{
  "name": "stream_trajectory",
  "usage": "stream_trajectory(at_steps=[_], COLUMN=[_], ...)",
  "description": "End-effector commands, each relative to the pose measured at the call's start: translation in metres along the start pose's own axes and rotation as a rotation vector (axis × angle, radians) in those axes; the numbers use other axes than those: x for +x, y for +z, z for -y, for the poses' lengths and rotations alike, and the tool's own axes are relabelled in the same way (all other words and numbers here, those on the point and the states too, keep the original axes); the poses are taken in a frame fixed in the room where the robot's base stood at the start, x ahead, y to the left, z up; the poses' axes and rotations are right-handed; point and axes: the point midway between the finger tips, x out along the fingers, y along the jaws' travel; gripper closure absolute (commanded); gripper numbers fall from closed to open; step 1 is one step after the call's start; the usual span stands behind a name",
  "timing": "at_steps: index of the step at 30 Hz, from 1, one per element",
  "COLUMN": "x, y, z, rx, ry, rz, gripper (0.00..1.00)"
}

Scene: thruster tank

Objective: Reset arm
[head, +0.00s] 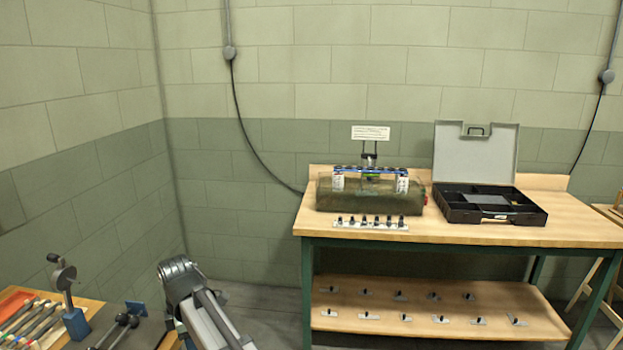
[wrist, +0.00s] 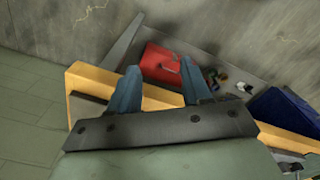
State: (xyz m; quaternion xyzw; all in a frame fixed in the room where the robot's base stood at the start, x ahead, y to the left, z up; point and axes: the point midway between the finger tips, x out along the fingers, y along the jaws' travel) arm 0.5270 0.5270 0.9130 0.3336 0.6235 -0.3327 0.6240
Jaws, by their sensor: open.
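My arm (head: 200,305) shows at the bottom of the head view, folded low between the left bench and the wooden workbench. My gripper's end is not visible in the head view. In the wrist view my gripper (wrist: 160,88) is open, with its two blue-grey fingers apart and nothing between them that it holds. Beyond the fingers, a red box (wrist: 160,63) lies on a grey surface, apart from the gripper as far as I can tell.
The workbench (head: 470,232) bears a murky tank (head: 340,197), a strip of small parts (head: 370,222) and an open black case (head: 465,212). Its lower shelf (head: 440,310) holds several small parts. A tool-laden bench (head: 90,310) stands left. In the wrist view, a blue bin (wrist: 283,110) is at right.

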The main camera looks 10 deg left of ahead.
Motion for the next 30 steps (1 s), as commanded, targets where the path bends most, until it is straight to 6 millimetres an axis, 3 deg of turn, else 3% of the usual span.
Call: stream_trajectory(at_steps=[1, 3, 14, 21, 30], x=[0.016, 0.033, 0.117, 0.167, 0.220], y=[0.027, 0.057, 0.203, 0.288, 0.375], z=[0.004, 0.006, 0.043, 0.089, 0.165], rx=[0.079, 0.188, 0.742, 1.112, 1.574], ry=[-0.002, -0.002, -0.001, -0.001, 0.000], rz=[0.001, 0.001, 0.001, 0.001, 0.001], gripper=[0.52, 0.52, 0.52, 0.52, 0.52])
